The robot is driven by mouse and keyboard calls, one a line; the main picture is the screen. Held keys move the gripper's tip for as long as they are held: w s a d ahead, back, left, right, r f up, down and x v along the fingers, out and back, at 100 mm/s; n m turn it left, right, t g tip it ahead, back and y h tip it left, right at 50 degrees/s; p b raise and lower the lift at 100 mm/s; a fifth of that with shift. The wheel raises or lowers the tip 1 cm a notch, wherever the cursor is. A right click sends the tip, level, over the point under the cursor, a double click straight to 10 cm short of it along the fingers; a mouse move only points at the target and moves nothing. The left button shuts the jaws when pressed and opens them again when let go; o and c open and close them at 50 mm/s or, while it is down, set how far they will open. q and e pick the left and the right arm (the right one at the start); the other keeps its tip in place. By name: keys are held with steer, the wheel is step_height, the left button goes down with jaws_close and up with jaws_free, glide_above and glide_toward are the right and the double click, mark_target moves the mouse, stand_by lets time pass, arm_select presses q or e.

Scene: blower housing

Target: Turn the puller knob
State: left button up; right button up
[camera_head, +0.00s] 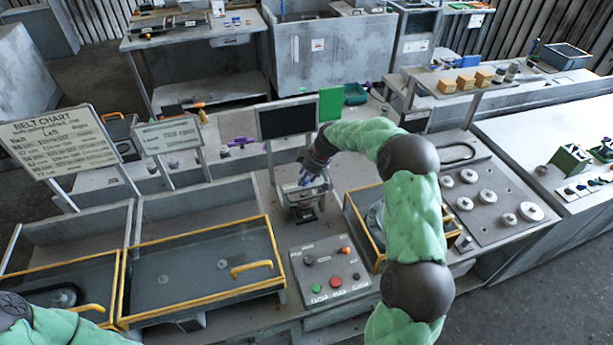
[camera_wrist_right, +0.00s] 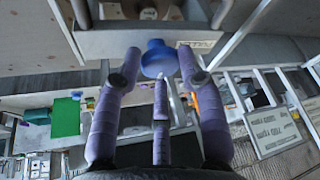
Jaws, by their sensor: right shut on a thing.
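The puller (camera_head: 304,204) is a small grey metal device standing on the bench near the middle of the head view. Its knob (camera_wrist_right: 157,58) shows blue in the right wrist view, in front of a grey metal bar. My right gripper (camera_head: 313,177) reaches down to the top of the puller. In the right wrist view its purple fingers (camera_wrist_right: 160,70) are closed around the knob. In the head view the knob is mostly hidden by the gripper. My left arm shows only at the lower left of the head view, and its gripper is out of frame.
A control panel (camera_head: 330,271) with coloured buttons sits in front of the puller. A yellow-framed box (camera_head: 353,215) stands to its right, beside my arm. A dark screen (camera_head: 286,119) and a green panel (camera_head: 331,104) stand behind. Yellow-edged covered trays (camera_head: 200,265) lie left.

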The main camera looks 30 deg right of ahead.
steer(key=m, duration=0.1)
steer(key=m+h+b, duration=0.1)
steer(key=m, duration=0.1)
steer(key=shift+a+t, duration=0.2)
steer(key=shift+t, duration=0.1)
steer(key=m+h+b, duration=0.1)
steer(key=m, duration=0.1)
steer(key=shift+a+f+m, duration=0.1)
steer(key=shift+m, duration=0.2)
steer(key=m+h+b, duration=0.1)
steer(key=m+b, duration=0.1)
steer(key=b, duration=0.1)
steer(key=m+h+b, duration=0.1)
steer(key=m+b, duration=0.2)
steer(key=m+h+b, duration=0.1)
steer(key=m+b, duration=0.2)
steer(key=shift+w+a+g, duration=0.1)
steer(key=shift+a+g, duration=0.25)
steer(key=shift+g, duration=0.05)
steer(key=shift+m+g+b, duration=0.3)
steer(key=shift+m+b, duration=0.3)
steer(key=shift+m, duration=0.4)
steer(key=shift+w+a+m+g+h, duration=0.15)
steer(key=shift+m+g+h, duration=0.15)
steer(key=shift+m+h, duration=0.35)
steer(key=shift+w+m+g+b, duration=0.1)
steer(key=shift+m+g+b, duration=0.4)
steer(key=shift+m, duration=1.55)
steer(key=o, duration=1.1)
